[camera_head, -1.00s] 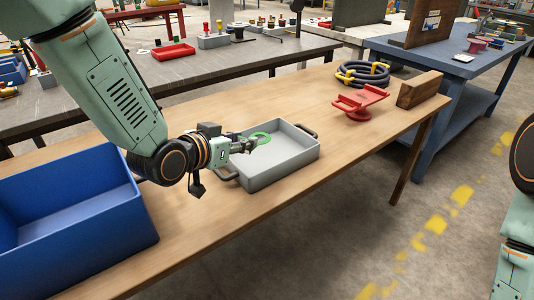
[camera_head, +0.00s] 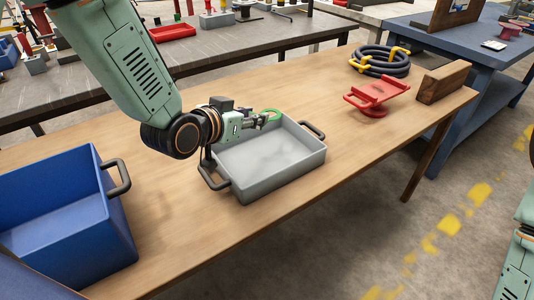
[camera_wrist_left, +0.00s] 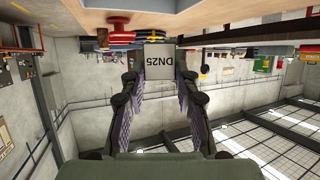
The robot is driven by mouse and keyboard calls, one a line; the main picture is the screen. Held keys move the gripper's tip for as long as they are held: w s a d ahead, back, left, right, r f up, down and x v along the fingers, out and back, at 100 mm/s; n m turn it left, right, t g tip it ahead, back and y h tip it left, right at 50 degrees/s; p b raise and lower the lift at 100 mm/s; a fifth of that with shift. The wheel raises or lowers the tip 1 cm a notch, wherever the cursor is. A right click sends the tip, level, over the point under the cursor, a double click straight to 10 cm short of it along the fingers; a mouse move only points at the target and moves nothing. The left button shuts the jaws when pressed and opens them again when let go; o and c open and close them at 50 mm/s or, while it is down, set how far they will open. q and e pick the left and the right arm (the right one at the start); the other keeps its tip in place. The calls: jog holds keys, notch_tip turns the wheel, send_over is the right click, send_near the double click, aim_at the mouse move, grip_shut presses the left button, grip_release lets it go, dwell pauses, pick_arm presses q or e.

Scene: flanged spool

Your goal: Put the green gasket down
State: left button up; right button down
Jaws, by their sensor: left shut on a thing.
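The green gasket (camera_head: 272,114) is a thin ring at the tip of my left gripper (camera_head: 262,121). That gripper is shut on it, apparently by a grey tab marked DN25, which shows between the fingers in the left wrist view (camera_wrist_left: 158,62). In the head view the ring overlaps the back rim of the grey tray (camera_head: 268,192); its height above the rim is hard to tell. The tray looks empty and has dark handles at both ends. In the wrist view the ring itself is not clear. My right gripper is out of view.
A blue bin (camera_head: 70,245) stands at the left of the wooden table (camera_head: 350,135). A red stand (camera_head: 373,97), a coiled dark hose (camera_head: 382,60) and a wooden block (camera_head: 443,82) are at the right. Bare tabletop lies between the tray and the red stand.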

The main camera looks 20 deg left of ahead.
pick_arm(q)
jog(key=f+b, duration=0.1)
jog(key=f, duration=0.2)
jog(key=f+b, duration=0.1)
jog(key=f, duration=0.2)
jog(key=s+f+b, duration=0.1)
jog(key=f, duration=0.2)
jog(key=shift+f, duration=0.25)
jog(key=shift+d+f, duration=0.1)
jog(key=shift+f, duration=0.05)
jog(key=shift+w, duration=0.25)
jog(key=shift+f, duration=0.1)
jog(key=shift+s+f+b, duration=0.1)
jog(key=shift+s+b, duration=0.1)
jog(key=shift+b, duration=0.1)
jog(key=shift+f, duration=0.1)
